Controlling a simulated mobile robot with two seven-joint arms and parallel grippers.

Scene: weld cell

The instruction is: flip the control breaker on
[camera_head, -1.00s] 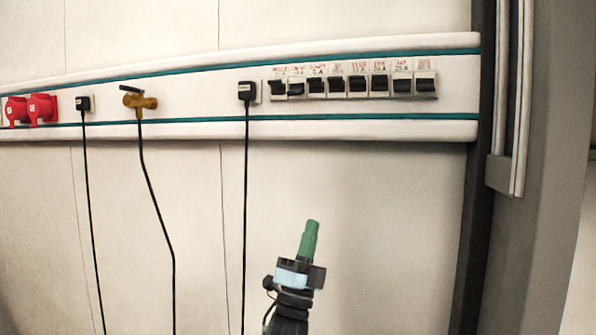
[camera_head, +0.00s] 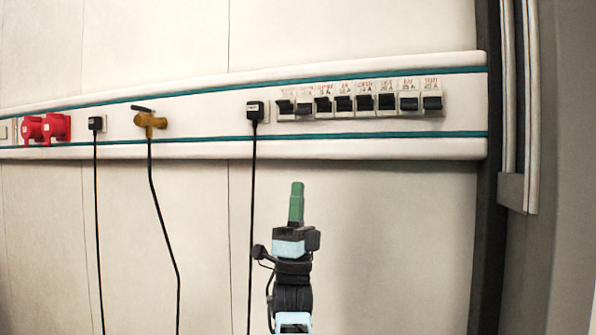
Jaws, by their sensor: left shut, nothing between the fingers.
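A row of breakers (camera_head: 365,102) with dark toggles sits on the right part of the white wall rail. Red labels run above them but are too blurred to tell which is the control breaker. The toggles do not all sit at the same height; the second from the left and the second from the right look lower. My left gripper (camera_head: 297,185) points upward with its green fingers shut and empty. In the picture it is below the left end of the row, apart from the breakers. My right gripper is not in view.
A black plug (camera_head: 255,110) with a hanging cable is just left of the breakers. Farther left are a brass valve (camera_head: 150,121) with a hose, another black plug (camera_head: 96,123) and red sockets (camera_head: 56,127). A dark post (camera_head: 488,200) stands right of the rail.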

